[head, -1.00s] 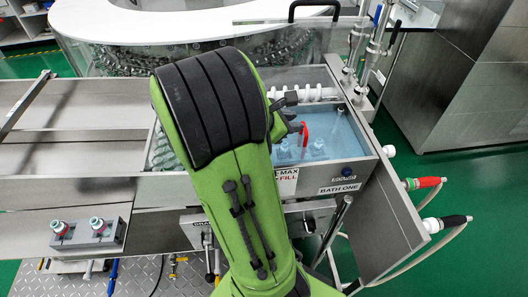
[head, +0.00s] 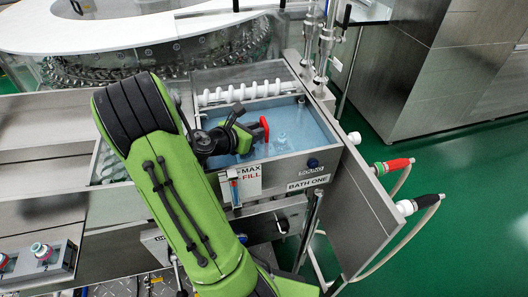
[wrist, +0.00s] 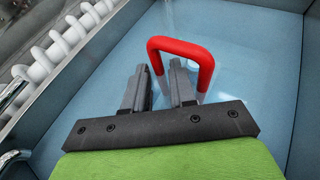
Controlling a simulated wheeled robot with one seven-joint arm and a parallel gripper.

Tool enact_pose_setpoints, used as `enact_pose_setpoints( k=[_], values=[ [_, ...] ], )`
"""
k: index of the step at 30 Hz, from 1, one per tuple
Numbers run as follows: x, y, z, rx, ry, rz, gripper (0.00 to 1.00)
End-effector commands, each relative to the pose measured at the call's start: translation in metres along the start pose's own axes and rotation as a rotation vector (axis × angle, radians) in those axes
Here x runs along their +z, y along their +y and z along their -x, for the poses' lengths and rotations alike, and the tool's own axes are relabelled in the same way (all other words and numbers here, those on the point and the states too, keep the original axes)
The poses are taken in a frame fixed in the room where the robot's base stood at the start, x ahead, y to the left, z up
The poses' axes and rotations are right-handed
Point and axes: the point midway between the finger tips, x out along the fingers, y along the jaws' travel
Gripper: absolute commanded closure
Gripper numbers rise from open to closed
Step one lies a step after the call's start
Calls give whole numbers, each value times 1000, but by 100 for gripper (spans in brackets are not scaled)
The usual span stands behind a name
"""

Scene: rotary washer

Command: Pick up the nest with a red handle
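The red handle (head: 264,129) of the nest stands up in the blue-lined bath at the right. In the wrist view the handle (wrist: 181,47) is an upside-down U with pale lower legs. The rest of the nest is not clearly seen; my gripper hides part of it. My gripper (head: 247,138) reaches into the bath from the left, close beside the handle. In the wrist view my gripper (wrist: 160,80) has its fingers apart. The handle's left leg shows in the gap between them and its right leg is outside the right finger. I cannot tell whether they touch.
A white coil (head: 240,93) runs along the back wall of the bath. A clear piece (head: 283,140) sits in the bath right of the handle. The bath's front wall carries a "BATH ONE" label (head: 308,182). A grey block with pink-and-white pieces (head: 40,257) stands at the lower left.

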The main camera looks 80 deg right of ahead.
Motion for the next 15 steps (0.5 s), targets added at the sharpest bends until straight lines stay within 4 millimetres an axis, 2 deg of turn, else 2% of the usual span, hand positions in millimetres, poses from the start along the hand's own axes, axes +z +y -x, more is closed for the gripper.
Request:
enact_pose_setpoints(
  k=[1,4,11,15],
  values=[
    [-1,-1,-11,-5,0,-3,75],
    [-1,0,-23,-2,0,-2,75],
    [0,0,-25,0,0,0,75],
    [0,0,-25,0,0,0,96]
  ],
)
